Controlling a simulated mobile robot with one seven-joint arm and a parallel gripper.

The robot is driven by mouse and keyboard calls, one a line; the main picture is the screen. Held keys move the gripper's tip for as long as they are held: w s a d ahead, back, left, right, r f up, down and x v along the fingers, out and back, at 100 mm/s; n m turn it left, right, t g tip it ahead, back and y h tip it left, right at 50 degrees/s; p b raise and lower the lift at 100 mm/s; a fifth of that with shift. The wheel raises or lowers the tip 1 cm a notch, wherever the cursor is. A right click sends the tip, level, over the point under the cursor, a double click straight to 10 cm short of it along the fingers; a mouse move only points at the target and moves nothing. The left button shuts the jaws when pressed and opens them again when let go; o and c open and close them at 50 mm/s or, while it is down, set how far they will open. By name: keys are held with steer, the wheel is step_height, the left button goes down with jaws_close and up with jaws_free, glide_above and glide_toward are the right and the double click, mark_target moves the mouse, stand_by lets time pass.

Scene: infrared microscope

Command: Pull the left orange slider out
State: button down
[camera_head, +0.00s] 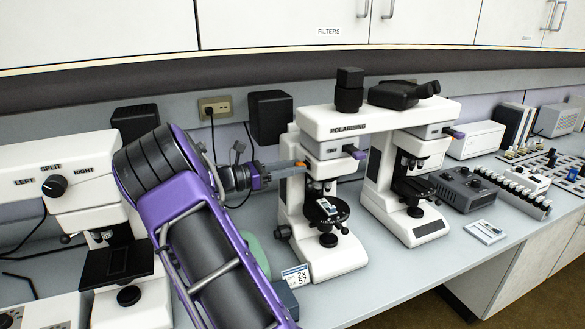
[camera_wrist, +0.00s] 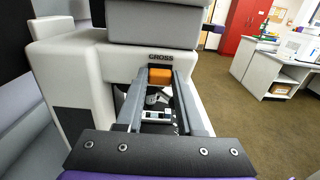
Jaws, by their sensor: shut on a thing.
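The left orange slider (camera_head: 299,164) shows as a small orange tip at the left side of the left white microscope (camera_head: 318,134). In the wrist view the orange slider (camera_wrist: 160,76) sits under the GROSS label, between my fingertips. My gripper (camera_head: 292,165) reaches in from the left at slider height, and in the wrist view my gripper (camera_wrist: 160,82) has its two grey fingers on either side of the orange block. It is shut on the slider. The rest of the slider is hidden inside the microscope body.
A slide stage (camera_head: 326,208) sits below the slider. Another microscope (camera_head: 80,185) with a SPLIT knob stands left of my arm. A black box (camera_head: 270,118) stands behind my gripper.

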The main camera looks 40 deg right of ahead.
steer(key=p+v, duration=0.1)
steer(key=v, duration=0.2)
steer(key=shift+a+f, duration=0.1)
steer(key=shift+a, duration=0.1)
steer(key=c, duration=0.5)
jaws_free()
steer(key=shift+w+a, duration=0.1)
steer(key=shift+a, duration=0.05)
steer(key=v, duration=0.7)
steer(key=shift+w+a, duration=0.1)
steer(key=shift+a, duration=0.05)
